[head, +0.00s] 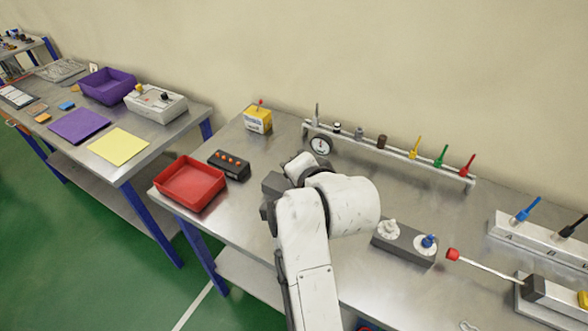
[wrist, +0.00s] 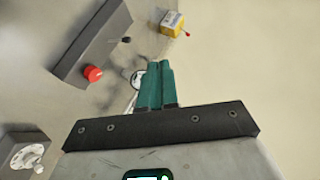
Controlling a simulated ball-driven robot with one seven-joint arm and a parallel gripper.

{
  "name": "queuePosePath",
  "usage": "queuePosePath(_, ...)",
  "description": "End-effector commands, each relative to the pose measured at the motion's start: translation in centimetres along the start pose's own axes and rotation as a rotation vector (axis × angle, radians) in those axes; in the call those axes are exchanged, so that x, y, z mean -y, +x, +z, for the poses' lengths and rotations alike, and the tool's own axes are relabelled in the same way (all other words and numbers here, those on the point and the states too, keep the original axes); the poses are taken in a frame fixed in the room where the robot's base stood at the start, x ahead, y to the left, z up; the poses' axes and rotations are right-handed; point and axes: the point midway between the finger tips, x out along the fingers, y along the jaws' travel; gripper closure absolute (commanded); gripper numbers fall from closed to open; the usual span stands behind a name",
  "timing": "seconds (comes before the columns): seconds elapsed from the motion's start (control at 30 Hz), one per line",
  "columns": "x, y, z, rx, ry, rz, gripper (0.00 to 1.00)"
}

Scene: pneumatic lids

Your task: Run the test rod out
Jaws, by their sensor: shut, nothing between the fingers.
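In the head view a thin silver rod (head: 488,266) with a red ball end (head: 452,254) sticks out to the left from a dark block (head: 533,288) at the lower right. I take it for the test rod. In the wrist view a grey box (wrist: 88,42) carries a red push button (wrist: 92,73) and a small black lever (wrist: 125,40). My gripper (wrist: 154,68), with teal fingers, is shut and empty, to the right of this box in that view. I cannot tell whether it touches anything. My arm hides the fingers in the head view.
A rail with coloured levers (head: 440,156) and a gauge (head: 320,146) stands along the back. A yellow box (head: 258,120), a red tray (head: 190,185) and a block with orange buttons (head: 229,164) stand left. A two-knob block (head: 404,243) stands right of my arm.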

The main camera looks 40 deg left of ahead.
Motion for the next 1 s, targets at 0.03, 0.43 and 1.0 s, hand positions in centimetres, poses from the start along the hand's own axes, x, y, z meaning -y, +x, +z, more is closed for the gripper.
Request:
queuePosePath(0.03,0.2,-0.6,0.0,-0.001,-0.001,-0.002,1.00)
queuePosePath(0.43,0.8,-1.9,0.1,0.000,0.000,0.001,1.00)
queuePosePath(1.0,-1.6,-2.8,-0.9,-0.021,-0.014,0.031,1.00)
